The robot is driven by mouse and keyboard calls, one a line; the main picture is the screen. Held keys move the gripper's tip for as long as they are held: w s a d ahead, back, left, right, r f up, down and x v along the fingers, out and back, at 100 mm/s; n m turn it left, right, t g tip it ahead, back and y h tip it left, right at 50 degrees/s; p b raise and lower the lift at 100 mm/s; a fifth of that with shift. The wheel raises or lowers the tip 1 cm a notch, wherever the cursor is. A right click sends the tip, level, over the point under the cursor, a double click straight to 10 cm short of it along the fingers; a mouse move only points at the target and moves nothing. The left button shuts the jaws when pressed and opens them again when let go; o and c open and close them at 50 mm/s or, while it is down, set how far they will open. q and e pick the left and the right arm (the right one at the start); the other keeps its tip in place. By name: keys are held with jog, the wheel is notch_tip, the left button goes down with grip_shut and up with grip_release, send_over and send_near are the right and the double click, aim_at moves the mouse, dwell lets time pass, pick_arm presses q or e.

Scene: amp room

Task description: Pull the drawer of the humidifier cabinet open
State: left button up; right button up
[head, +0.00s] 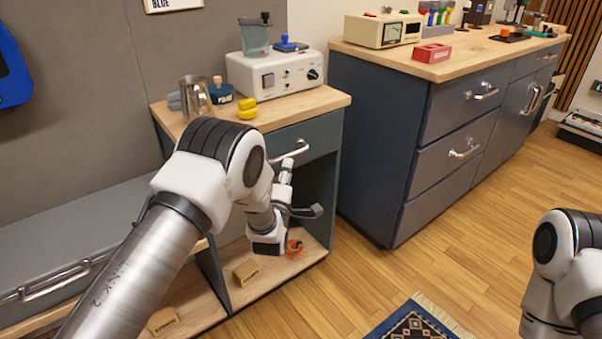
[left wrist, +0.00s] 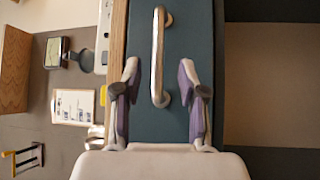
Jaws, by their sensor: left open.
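The humidifier cabinet (head: 335,99) has a light wood top and a blue-grey body. Its drawer (head: 321,136) looks closed, with a silver bar handle (head: 289,153) on the front. In the left wrist view the handle (left wrist: 158,55) shows on the teal drawer front (left wrist: 185,35). My left gripper (head: 301,188) is open and empty, in front of the cabinet and just below the handle in the picture. In the left wrist view the open fingers of the gripper (left wrist: 159,82) straddle the handle's line; contact cannot be told. My right gripper is out of view.
A white device (head: 262,77), a metal pitcher (head: 195,97) and yellow pieces (head: 247,108) stand on the cabinet top. An open shelf below holds a small wooden block (head: 246,271). A larger blue-grey cabinet (head: 378,130) stands close on the right.

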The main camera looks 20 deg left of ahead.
aim_at(291, 154)
pick_arm(q)
jog(key=w, duration=0.4)
jog(key=w+r+b, duration=0.1)
jog(key=w, duration=0.2)
jog(key=shift+w+a+r, duration=0.1)
jog(key=shift+a, duration=0.3)
grip_shut()
